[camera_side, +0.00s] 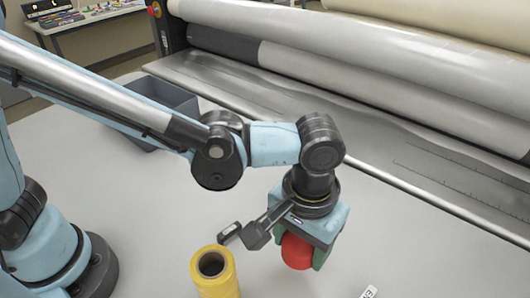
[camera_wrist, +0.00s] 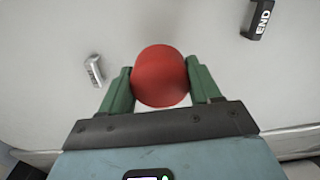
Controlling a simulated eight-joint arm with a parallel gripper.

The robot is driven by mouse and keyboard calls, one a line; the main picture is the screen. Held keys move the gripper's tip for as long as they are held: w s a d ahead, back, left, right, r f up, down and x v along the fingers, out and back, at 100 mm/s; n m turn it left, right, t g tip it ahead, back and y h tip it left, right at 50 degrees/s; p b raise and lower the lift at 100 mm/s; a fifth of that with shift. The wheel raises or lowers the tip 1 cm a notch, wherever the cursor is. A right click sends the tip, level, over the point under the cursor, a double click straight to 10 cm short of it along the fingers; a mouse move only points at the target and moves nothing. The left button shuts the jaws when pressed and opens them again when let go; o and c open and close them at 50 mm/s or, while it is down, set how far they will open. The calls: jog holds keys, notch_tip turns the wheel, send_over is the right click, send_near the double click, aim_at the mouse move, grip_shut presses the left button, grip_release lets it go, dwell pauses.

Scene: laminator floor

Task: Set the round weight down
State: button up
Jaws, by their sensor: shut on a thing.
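In the side view, the red weight (camera_side: 296,251) shows below my gripper (camera_side: 299,257), partly covered by a green finger. My gripper points down over the pale table (camera_side: 420,250). I cannot tell whether the underside of the weight touches the table.
A yellow roll (camera_side: 214,275) stands left of my gripper. A grey bin (camera_side: 172,98) sits behind my arm. The laminator rollers (camera_side: 380,75) run along the back. In the wrist view, a black END block (camera_wrist: 260,20) and a small silver object (camera_wrist: 94,70) lie apart from the weight.

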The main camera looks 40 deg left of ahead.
aim_at(295, 273)
jog(key=shift+f, duration=3.45)
jog(key=shift+f, duration=0.1)
jog(key=o, duration=1.3)
notch_tip(295, 273, up, 12)
jog(key=shift+f, duration=0.1)
jog(key=shift+w+a+r, duration=0.1)
jog(key=shift+a+r, duration=0.15)
jog(key=a+t, duration=0.2)
jog(key=a, duration=0.7)
jog(key=w+a+t, duration=0.1)
jog(key=a+t, duration=0.1)
jog(key=a, duration=0.8)
jog(key=w+a+r+t, duration=0.1)
jog(key=a+t, duration=0.2)
jog(key=a, duration=0.7)
jog(key=shift+a+r, duration=0.1)
